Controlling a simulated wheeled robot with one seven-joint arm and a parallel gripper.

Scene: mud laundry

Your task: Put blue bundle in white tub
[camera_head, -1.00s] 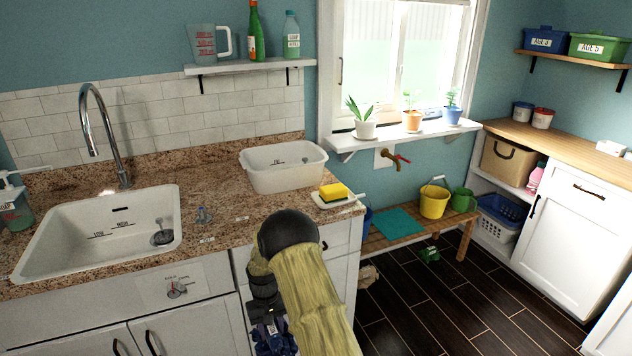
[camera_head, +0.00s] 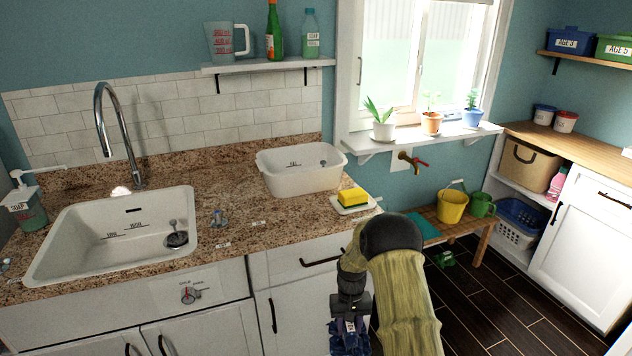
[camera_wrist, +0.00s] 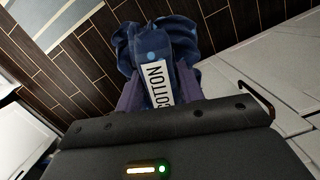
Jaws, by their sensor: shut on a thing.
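The blue bundle (camera_wrist: 158,50) carries a white label reading "COTTON". My gripper (camera_wrist: 160,92) is shut on it in the wrist view, with a finger on each side. In the head view my gripper (camera_head: 350,335) and the bundle (camera_head: 348,347) are low at the bottom edge, in front of the white cabinet and below the counter top; the bundle is partly cut off there. The white tub (camera_head: 300,180) stands on the granite counter, right of the sink, against the back tiles. It looks empty inside, apart from small marks on its inner wall.
A yellow sponge on a white dish (camera_head: 353,200) sits by the counter's right end, near the tub. A sink (camera_head: 112,236) with a tall tap is at left. A wall shelf (camera_head: 268,65) hangs above.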

